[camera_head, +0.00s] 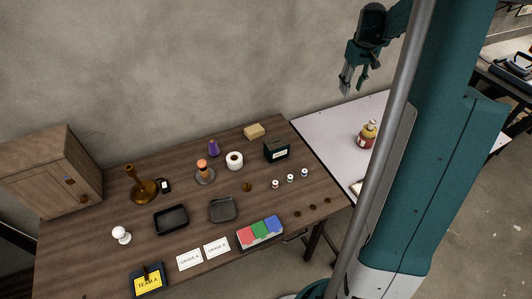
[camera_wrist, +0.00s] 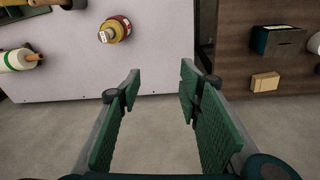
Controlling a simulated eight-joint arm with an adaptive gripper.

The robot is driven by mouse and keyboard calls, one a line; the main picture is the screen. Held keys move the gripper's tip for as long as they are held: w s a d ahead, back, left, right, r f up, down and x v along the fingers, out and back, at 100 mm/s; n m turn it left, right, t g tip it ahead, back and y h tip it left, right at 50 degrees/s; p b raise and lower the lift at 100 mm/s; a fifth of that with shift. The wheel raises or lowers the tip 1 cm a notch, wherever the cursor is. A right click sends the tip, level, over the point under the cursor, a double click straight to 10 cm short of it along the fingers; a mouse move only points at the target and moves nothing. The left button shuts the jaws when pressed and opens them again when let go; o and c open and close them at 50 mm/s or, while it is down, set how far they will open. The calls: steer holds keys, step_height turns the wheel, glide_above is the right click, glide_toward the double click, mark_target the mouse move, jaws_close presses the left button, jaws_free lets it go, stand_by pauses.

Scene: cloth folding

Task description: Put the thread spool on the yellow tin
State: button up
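I cannot surely pick out the thread spool. A white roll (camera_head: 234,161) and an orange-topped piece on a grey dish (camera_head: 205,170) stand on the brown table. A cream cylinder with a tan end (camera_wrist: 18,60) lies at the left edge of the wrist view. No plain yellow tin is clear; a yellow and red bottle-like container (camera_head: 367,134) stands on the pale table, and it also shows in the wrist view (camera_wrist: 115,30). My gripper (camera_head: 353,80) is raised above the tables near the wall.
The pale table (camera_head: 325,138) has bare room. My column hides part of it.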

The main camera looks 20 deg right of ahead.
steer(key=s+a+r+t, duration=0.15)
steer(key=a+r, duration=0.25)
steer(key=a, duration=0.6)
steer(key=s+a+r, duration=0.3)
steer(key=a, duration=0.6)
steer(key=s+a+r+t, duration=0.15)
steer(key=a+r, duration=0.25)
steer(key=a, duration=0.6)
steer(key=s+a+f+n+t+y, duration=0.1)
steer(key=s+a+f+t, duration=0.2)
steer(key=s+a, duration=1.5)
steer(key=shift+a+f+n, duration=0.35)
steer(key=shift+a+n, duration=0.05)
steer(key=shift+a, duration=1.15)
